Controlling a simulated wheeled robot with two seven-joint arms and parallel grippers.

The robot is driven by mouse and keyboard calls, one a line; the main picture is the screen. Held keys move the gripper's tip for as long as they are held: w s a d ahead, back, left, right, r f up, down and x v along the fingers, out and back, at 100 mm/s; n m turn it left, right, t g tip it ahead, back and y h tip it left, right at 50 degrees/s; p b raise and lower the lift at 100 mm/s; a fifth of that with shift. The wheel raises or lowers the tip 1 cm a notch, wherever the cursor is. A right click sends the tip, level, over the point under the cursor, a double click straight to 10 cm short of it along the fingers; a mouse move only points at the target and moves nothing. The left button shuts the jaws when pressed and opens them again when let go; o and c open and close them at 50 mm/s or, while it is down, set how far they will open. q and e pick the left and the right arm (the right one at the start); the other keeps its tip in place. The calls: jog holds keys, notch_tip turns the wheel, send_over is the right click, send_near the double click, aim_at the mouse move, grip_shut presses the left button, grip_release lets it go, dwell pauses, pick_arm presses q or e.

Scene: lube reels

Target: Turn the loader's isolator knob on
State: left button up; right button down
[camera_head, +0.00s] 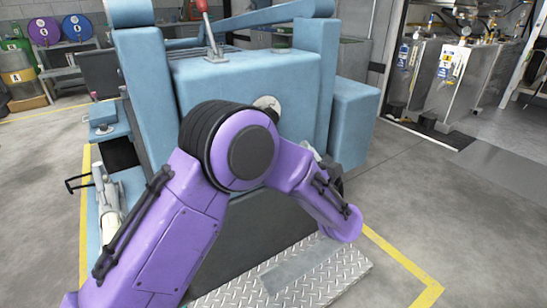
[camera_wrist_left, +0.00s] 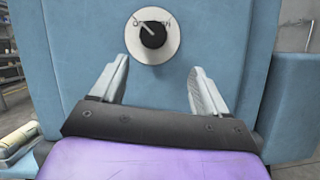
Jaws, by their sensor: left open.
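The isolator knob (camera_wrist_left: 152,35) is a black round knob on a pale round plate (camera_wrist_left: 168,52), set in the blue panel of the loader. In the head view the plate (camera_head: 267,104) shows just above my purple left arm, which covers part of it. The blue loader (camera_head: 250,78) stands in front of me. In the left wrist view my left gripper (camera_wrist_left: 154,82) is open and empty, its two fingers apart below the knob and not touching it. In the head view the left gripper is mostly hidden behind my arm. My right gripper is not in view.
A red-tipped lever (camera_head: 207,30) stands on top of the loader. A metal tread plate (camera_head: 300,280) lies at its foot. Steel tanks (camera_head: 450,75) stand at the back right, drums and reels (camera_head: 45,31) at the back left. The floor to the right is clear.

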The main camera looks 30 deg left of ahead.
pick_arm(q)
jog(key=w+a+r+n+g+y, duration=0.1)
jog(key=w+a+r+n, duration=0.2)
jog(key=a+r, duration=0.2)
jog(key=a, duration=0.3)
jog(key=shift+w+a+g, duration=0.15)
jog(key=shift+a+g, duration=0.25)
jog(key=c, duration=1)
